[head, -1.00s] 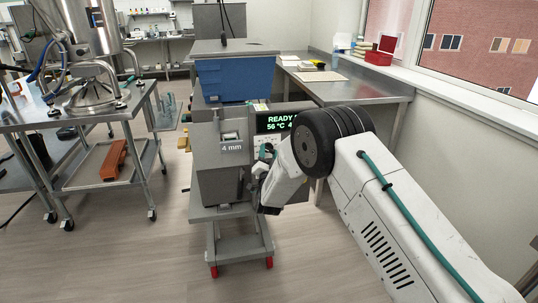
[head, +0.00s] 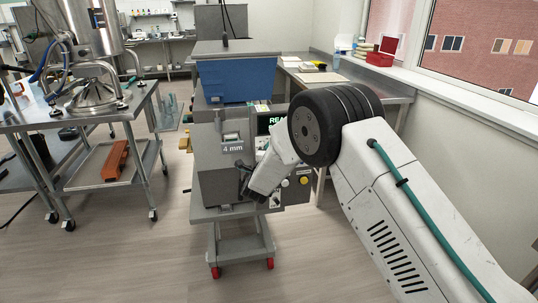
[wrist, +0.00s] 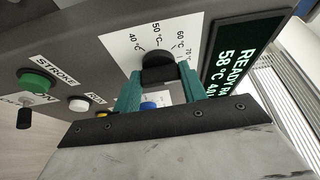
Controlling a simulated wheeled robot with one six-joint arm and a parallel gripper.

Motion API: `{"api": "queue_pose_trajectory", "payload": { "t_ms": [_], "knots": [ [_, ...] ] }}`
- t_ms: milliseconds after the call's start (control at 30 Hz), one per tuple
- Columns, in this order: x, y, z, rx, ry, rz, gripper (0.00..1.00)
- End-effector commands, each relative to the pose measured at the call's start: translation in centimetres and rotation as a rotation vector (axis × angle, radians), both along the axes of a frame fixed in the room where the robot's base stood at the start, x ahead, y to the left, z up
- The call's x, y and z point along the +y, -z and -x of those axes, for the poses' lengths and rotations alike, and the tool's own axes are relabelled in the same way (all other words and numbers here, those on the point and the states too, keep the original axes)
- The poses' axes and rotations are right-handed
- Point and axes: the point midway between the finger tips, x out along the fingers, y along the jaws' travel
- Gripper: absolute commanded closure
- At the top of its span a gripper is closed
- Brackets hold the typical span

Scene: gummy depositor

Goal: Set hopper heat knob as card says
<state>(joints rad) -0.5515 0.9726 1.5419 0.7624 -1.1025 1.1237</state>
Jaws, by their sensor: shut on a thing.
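The black heat knob (wrist: 157,68) is on a white dial plate (wrist: 181,32) marked from 40 °C to 70 °C in the wrist view. My gripper (wrist: 159,84) has its teal fingers on either side of the knob and is shut on it. I cannot make out the knob's pointer clearly. The green display (wrist: 244,62) beside it reads READY and 58 °C. In the head view the knob is hidden behind my arm on the grey depositor (head: 213,155). I cannot pick out a readable card.
A green STROKE button (wrist: 35,82), a white button (wrist: 78,105) and a toggle switch (wrist: 24,117) sit left of the dial. A blue bin (head: 236,80) tops the depositor. A steel table (head: 85,112) stands left, with open floor between.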

Motion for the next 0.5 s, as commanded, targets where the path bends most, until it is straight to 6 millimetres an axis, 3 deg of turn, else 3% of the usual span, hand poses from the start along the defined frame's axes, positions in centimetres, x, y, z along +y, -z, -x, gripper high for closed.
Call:
{"api": "queue_pose_trajectory", "payload": {
  "t_ms": [500],
  "knots": [
    [-0.13,-0.28,0.01,0.131,0.001,-0.45,0.81]
  ]
}}
